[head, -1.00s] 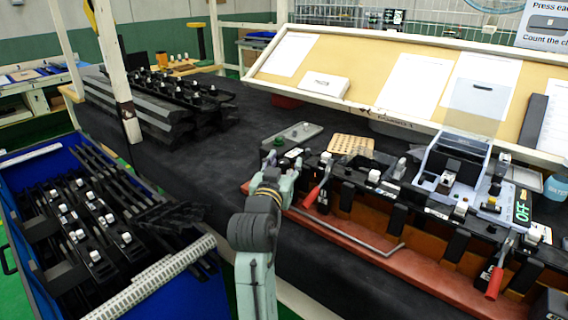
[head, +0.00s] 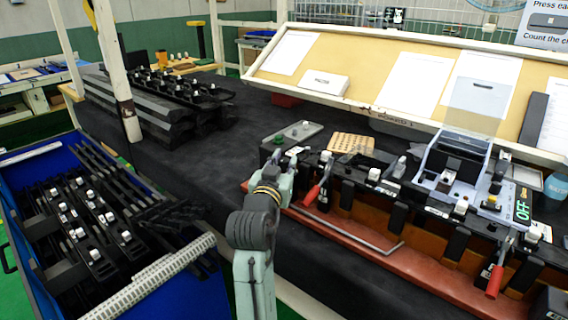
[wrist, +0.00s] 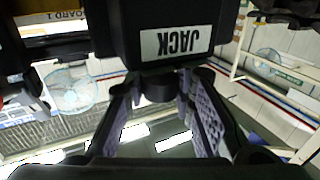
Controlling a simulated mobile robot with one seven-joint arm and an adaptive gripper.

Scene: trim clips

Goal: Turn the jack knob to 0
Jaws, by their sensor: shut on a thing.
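In the wrist view, a black box (wrist: 215,25) carries a white label (wrist: 176,41) reading JACK, seen upside down. A short dark round jack knob (wrist: 159,87) sticks out of the box below the label. My gripper (wrist: 160,95) has its two purple-padded fingers on either side of the knob, shut on it. The knob's pointer and any 0 mark cannot be made out. In the head view my arm reaches to the left end of the fixture on the bench, and my gripper and the knob are hidden there.
An orange-red fixture rail (head: 385,258) with clamps and red-handled levers (head: 312,195) runs right of my arm. A display (head: 522,211) reads OFF. A blue bin (head: 188,300) of black parts stands at left. The dark bench top (head: 215,150) is clear behind my arm.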

